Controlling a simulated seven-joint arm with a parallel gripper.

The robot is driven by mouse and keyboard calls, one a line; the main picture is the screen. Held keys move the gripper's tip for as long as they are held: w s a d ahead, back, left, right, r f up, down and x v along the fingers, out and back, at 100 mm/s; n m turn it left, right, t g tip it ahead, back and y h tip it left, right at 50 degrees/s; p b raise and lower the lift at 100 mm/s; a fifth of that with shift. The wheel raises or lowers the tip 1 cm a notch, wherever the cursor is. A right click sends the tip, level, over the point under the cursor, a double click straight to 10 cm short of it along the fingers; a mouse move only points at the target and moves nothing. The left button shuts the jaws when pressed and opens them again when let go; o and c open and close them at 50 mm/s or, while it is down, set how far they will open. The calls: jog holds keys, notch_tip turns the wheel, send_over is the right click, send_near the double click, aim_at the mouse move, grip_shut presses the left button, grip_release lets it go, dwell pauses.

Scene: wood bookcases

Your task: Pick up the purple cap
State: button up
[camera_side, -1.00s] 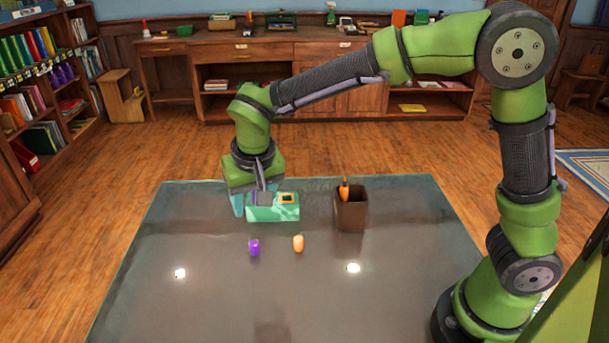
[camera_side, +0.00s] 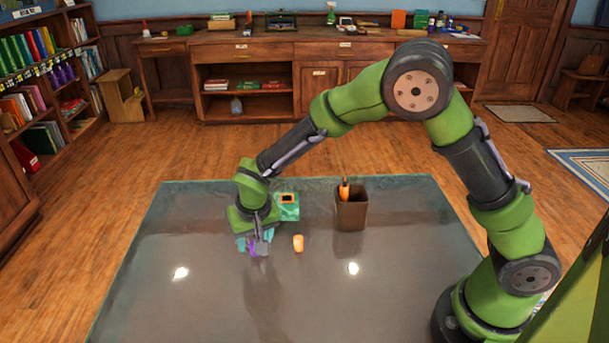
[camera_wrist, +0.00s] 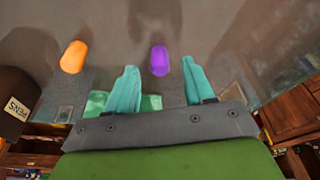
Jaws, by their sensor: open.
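The purple cap (camera_wrist: 159,60) stands on the table. In the wrist view it shows between and just beyond the tips of my gripper's two teal fingers, with a gap on each side. My gripper (camera_wrist: 160,72) is open and empty. In the side view my gripper (camera_side: 254,247) is low over the table and mostly covers the purple cap (camera_side: 255,249). I cannot tell whether a finger touches the cap.
An orange cap (camera_side: 298,243) stands just right of my gripper. A green box (camera_side: 289,212) is behind it, and a brown bin (camera_side: 351,214) holding an orange-handled item stands at the back right. The front of the table (camera_side: 200,310) is clear.

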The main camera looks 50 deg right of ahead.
jog(key=shift+x, duration=1.3)
jog(key=shift+w, duration=0.1)
grip_shut()
jog(key=shift+r, duration=0.55)
jog(key=r, duration=0.1)
jog(key=s+r, duration=0.1)
jog(key=shift+s+d+r, duration=0.1)
jog(key=shift+r, duration=0.25)
jog(key=s+d, duration=0.1)
jog(key=s, duration=0.3)
jog(key=s+d+r, duration=0.1)
jog(key=s, duration=0.4)
jog(key=s+d, duration=0.2)
jog(key=s, duration=0.3)
jog(key=shift+s+d+r, duration=0.1)
jog(key=shift+r, duration=0.05)
